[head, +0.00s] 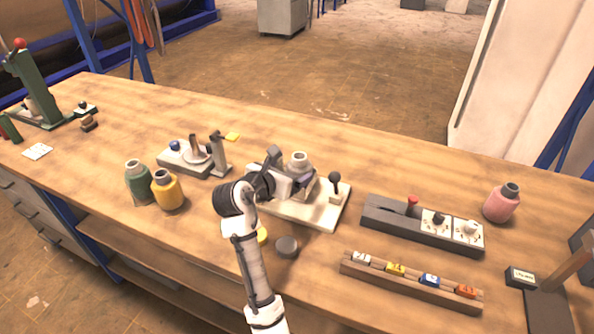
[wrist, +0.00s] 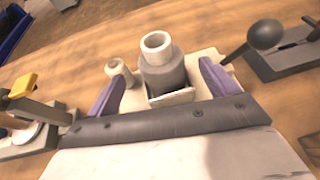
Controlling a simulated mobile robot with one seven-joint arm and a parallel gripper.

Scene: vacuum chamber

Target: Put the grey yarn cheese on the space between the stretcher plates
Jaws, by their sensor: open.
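The grey yarn cheese (wrist: 165,76), a grey body with a pale core tube, stands upright on a cream base (wrist: 202,58). It also shows in the head view (head: 300,172), partly hidden by my gripper. My gripper (wrist: 161,86) is open, with one purple finger on each side of the cheese and a visible gap to each. In the head view my gripper (head: 300,183) is over the cream base. A pale plate edge and a dark recess show at the near side of the cheese. I cannot tell whether the cheese is seated between both stretcher plates.
A black-knobbed lever (head: 335,182) rises from the base's right side. Green (head: 138,182) and yellow (head: 167,190) cheeses stand left, a pink one (head: 500,204) right. A switch box (head: 420,226) and a labelled rack (head: 408,284) lie right. A dark round disc (head: 286,247) lies in front.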

